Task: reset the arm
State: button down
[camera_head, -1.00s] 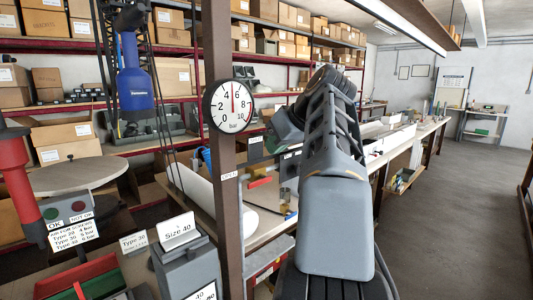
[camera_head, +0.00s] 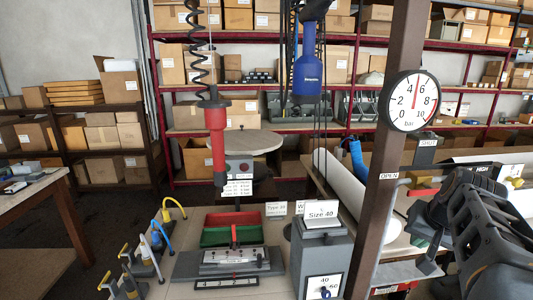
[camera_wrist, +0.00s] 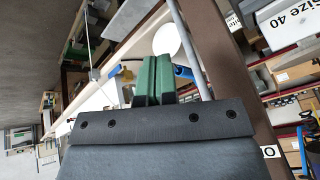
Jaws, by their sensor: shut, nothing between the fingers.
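My arm shows at the right edge of the head view as dark grey, ribbed links, beside the brown post (camera_head: 395,150). My gripper (camera_wrist: 157,80) shows in the wrist view with its two green fingers together and nothing between them. Beyond the fingertips in that view are a white round shape and a blue item, both apart from the fingers as far as I can tell. The fingertips are not clear in the head view.
A pressure gauge (camera_head: 409,101) is fixed to the post close to my arm. A grey Size 40 box (camera_head: 322,252) stands left of the post. A red tool (camera_head: 216,145) and a blue tool (camera_head: 307,72) hang above the bench. Shelves with cartons line the back.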

jog(key=s+a+f+n+g, duration=0.1)
jog(key=s+a+f+n, duration=0.2)
jog(key=a+f, duration=0.3)
jog(key=s+a+f+n+y+p, duration=0.1)
jog(key=s+a+f+n, duration=0.3)
jog(key=a, duration=1)
jog(key=shift+f+g, duration=0.4)
jog(key=shift+f, duration=0.9)
